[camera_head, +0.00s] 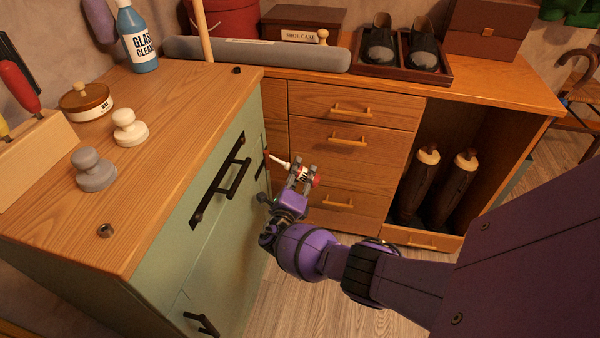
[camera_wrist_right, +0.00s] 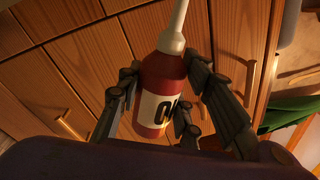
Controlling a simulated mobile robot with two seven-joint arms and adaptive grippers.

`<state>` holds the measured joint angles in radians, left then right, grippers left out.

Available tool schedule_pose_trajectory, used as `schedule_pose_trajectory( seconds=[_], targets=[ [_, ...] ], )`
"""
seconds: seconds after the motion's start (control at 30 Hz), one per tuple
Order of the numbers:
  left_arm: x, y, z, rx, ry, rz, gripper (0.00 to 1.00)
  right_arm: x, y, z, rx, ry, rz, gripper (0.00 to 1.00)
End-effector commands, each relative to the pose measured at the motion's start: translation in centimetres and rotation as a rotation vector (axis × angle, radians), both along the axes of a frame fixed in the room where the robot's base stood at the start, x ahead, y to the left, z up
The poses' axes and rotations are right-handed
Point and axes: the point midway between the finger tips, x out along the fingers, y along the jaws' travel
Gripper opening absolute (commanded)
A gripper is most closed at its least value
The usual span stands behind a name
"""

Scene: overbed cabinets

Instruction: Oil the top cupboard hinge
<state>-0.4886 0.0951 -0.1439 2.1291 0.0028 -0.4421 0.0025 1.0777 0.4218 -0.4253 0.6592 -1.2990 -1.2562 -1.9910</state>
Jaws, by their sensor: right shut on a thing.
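The green cupboard (camera_head: 212,252) stands at the left under a wooden top, with dark bar handles on its front. A small dark fitting (camera_head: 258,171) shows near its right edge; I cannot tell whether it is the top hinge. My right gripper (camera_head: 304,174) is shut on a red oil bottle (camera_head: 315,182) with a white label and nozzle. In the right wrist view, the bottle (camera_wrist_right: 158,88) sits between the fingers, its nozzle pointing up. In the head view, the nozzle points left toward the cupboard's right edge, close to it; contact cannot be told. My left gripper is out of view.
Two knobbed pieces, grey (camera_head: 94,170) and white (camera_head: 129,127), a lidded jar (camera_head: 86,101) and a blue glass cleaner bottle (camera_head: 138,42) stand on the cupboard top. Wooden drawers (camera_head: 345,150) stand behind my gripper. Boots (camera_head: 418,185) fill the open bay at right.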

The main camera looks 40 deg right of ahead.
Motion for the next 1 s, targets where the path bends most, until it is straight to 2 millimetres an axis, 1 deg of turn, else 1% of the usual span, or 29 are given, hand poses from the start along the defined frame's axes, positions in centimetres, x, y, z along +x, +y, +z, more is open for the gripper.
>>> schedule_pose_trajectory(
  seconds=[0.2, 0.5, 1.0],
  targets=[
    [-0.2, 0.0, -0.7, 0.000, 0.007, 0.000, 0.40, 0.1, 0.2, -1.0, 0.000, 0.001, 0.005, 0.00],
    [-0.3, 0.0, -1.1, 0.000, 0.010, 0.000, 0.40, 0.0, 0.1, -1.5, 0.000, -0.001, 0.005, 0.00],
    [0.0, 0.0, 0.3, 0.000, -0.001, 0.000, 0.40, 0.0, -0.1, 0.0, 0.000, -0.002, 0.003, 0.00]
  ],
)
